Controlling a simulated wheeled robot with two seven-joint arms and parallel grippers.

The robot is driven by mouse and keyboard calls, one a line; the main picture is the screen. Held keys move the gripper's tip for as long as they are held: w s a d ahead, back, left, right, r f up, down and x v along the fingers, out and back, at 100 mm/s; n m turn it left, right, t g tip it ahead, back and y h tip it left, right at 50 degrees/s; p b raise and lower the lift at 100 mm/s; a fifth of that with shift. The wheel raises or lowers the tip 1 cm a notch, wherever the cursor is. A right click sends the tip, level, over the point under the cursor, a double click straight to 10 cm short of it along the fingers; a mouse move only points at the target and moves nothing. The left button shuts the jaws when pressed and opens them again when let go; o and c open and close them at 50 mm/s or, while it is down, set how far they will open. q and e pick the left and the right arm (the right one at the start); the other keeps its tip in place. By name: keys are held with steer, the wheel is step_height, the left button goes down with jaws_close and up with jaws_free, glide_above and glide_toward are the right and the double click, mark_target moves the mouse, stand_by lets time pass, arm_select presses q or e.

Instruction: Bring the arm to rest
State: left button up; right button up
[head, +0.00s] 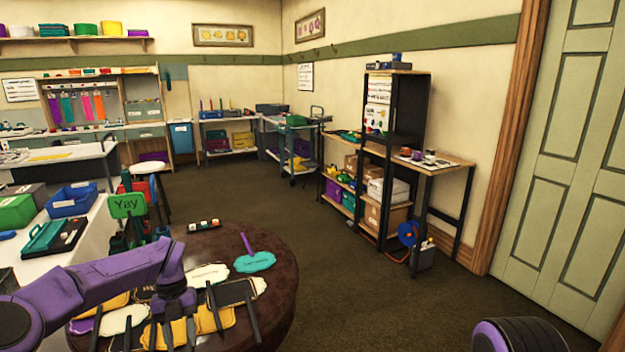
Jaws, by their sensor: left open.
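My left arm (100,277) is purple and comes in from the lower left, reaching over the round dark table. My left gripper (174,322) points down above the prop signs on the table's near left part. It is open, and I see nothing held in it. I cannot tell whether its fingertips touch the signs below. My right gripper is not in view.
The round table (275,295) holds several paper signs on sticks, a teal sign (255,262) and a small block strip (204,226). A green "Yay" sign (127,205) stands behind, near a white counter (95,250). The floor to the right (370,300) is clear.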

arm_select(q)
steer(key=s+a+f+m+t+y, duration=0.2)
steer(key=s+f+m+t+y, duration=0.25)
steer(key=f+m, duration=0.4)
steer(key=s+a+f+m+t+y, duration=0.1)
steer(key=s+f+m+t+y, duration=0.2)
steer(key=f+m+y, duration=0.55)
steer(key=s+d+f+m+h, duration=0.2)
steer(key=s+m+h, duration=0.2)
steer(key=s+m, duration=0.4)
steer(key=s+d+f+m+h, duration=0.1)
steer(key=s+f+m+h, duration=0.2)
steer(key=s+m, duration=0.5)
steer(key=s+h, duration=0.1)
steer(key=s, duration=1)
steer(key=shift+d+m+h, duration=0.3)
steer(key=shift+d+m, duration=0.1)
steer(key=shift+g, duration=0.25)
